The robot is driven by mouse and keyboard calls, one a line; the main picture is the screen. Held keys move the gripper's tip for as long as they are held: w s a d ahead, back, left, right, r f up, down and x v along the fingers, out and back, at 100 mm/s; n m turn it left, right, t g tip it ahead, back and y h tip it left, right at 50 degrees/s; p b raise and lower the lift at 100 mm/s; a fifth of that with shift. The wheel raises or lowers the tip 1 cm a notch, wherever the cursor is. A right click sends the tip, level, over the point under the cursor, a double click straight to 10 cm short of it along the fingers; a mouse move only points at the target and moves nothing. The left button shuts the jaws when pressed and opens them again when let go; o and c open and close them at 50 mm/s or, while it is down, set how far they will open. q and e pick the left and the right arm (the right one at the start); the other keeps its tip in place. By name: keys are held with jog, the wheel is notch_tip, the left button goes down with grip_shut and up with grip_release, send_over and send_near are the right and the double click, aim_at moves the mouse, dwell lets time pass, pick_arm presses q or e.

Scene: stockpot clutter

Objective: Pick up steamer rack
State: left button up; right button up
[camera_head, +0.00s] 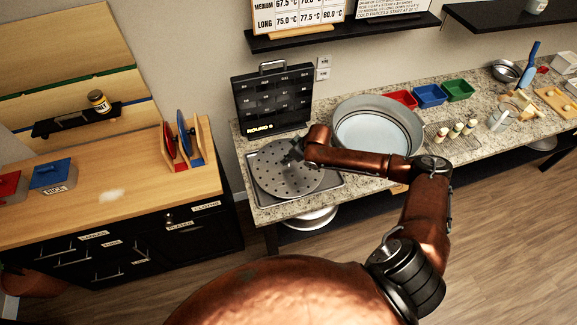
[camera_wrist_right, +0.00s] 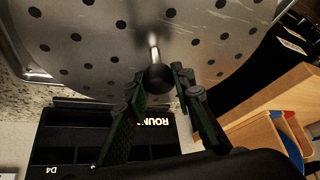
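The steamer rack (camera_head: 285,174) is a round grey perforated disc over a metal tray (camera_head: 333,194) on the granite counter. In the right wrist view the rack (camera_wrist_right: 212,30) fills the top, with a short central post and a dark round knob (camera_wrist_right: 156,79). My right gripper (camera_head: 296,152) is at the middle of the rack. In the wrist view its two green-black fingers (camera_wrist_right: 158,76) stand on either side of the knob and appear closed against it. I cannot tell whether the rack touches the tray. My left gripper is not in view.
A large stockpot (camera_head: 378,128) stands right of the rack, behind my right forearm. A black board (camera_head: 272,98) stands behind the rack. Red, blue and green bins (camera_head: 430,95) sit farther right. A wooden counter with a plate holder (camera_head: 186,147) is left, across a gap.

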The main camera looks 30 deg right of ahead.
grip_shut()
jog(key=shift+r, duration=0.15)
dwell(0.4)
